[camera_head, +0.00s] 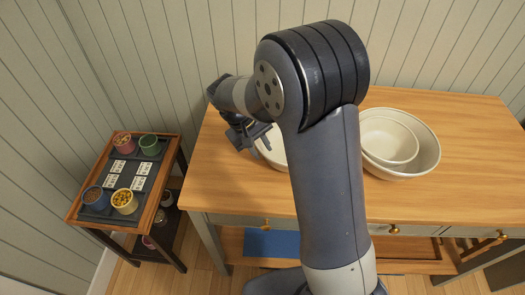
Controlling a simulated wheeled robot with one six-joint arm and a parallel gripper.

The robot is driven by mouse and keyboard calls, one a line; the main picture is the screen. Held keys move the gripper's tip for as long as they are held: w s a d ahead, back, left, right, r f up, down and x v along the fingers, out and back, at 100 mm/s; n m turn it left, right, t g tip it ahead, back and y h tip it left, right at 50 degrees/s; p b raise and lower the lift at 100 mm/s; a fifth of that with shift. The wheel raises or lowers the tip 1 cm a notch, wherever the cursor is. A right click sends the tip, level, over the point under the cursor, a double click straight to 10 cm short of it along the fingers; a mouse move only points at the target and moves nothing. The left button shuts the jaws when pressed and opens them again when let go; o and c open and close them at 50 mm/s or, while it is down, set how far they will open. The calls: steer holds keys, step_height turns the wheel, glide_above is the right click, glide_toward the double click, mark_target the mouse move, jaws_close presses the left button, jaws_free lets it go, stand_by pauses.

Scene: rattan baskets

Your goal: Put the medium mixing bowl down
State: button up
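A cream mixing bowl (273,152) is on or just above the wooden table at left of centre, mostly hidden behind my arm. My gripper (256,139) is at this bowl's left rim, pointing down and to the right. Its fingers are small and dark here, and I cannot tell whether they grip the rim or are apart from it. To the right of my arm, a smaller cream bowl (388,139) sits inside a larger cream bowl (428,152) on the table. Which of these is the medium bowl is not certain from this view.
The wooden table (470,135) is clear to the right of the nested bowls and at its left end. A small side table (75,212) at left holds a dark tray (128,190) with several cups and cards. Drawers with brass knobs line the table's front.

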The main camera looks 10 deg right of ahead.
steer(key=v, duration=1)
